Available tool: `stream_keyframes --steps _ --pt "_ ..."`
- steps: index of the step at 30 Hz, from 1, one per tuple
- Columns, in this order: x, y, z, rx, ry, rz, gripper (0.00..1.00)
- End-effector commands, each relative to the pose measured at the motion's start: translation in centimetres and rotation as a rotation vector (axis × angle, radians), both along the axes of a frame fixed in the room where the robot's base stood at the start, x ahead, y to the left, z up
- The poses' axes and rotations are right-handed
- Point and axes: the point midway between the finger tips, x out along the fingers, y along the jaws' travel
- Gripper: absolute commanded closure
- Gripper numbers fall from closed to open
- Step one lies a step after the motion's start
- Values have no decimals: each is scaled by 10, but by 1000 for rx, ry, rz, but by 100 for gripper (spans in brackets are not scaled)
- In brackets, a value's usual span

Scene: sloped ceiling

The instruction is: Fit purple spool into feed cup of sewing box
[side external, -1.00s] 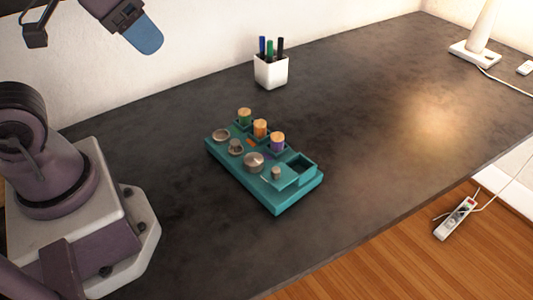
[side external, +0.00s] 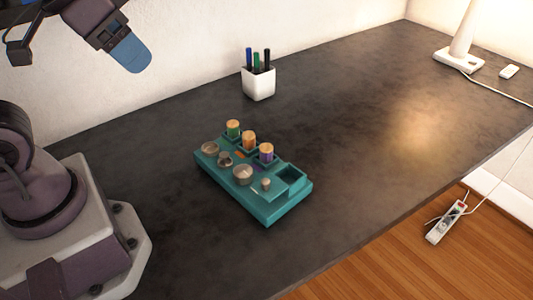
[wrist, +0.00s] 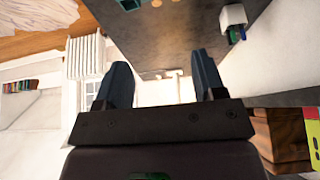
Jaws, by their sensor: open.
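The purple spool (side external: 266,156) has a tan top and stands upright in the teal sewing box (side external: 274,212), at the right end of a row with the orange spool (side external: 249,143) and the green spool (side external: 233,131). In front of the row are several round metal parts; I cannot tell which is the feed cup. The box's right end has an empty square well (side external: 291,176). My gripper (wrist: 160,78) is open and empty, high at the upper left, far from the box.
A white pen cup (side external: 258,84) stands behind the box, also in the wrist view (wrist: 233,17). A lamp base (side external: 458,58) is at the far right. A power strip (side external: 445,221) lies on the wooden floor beyond the table edge. The dark tabletop around the box is clear.

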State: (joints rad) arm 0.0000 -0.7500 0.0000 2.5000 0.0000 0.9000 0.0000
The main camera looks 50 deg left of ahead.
Motion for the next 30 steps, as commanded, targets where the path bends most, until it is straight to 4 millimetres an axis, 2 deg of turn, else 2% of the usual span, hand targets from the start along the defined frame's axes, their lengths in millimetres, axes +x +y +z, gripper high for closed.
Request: stream_keyframes --steps 3,7,11,14,20,27,30 --pt "1 -1 -3 0 18 -4 37" --pt "10 -2 -20 -1 110 -12 37" --pt "36 -5 -35 -12 228 -7 37" --pt "63 -8 -49 -41 309 66 37" --pt "120 -13 -90 -109 440 339 37" --pt "184 -18 -155 -182 512 815 37" --pt "206 -20 -175 -223 495 1040 37"
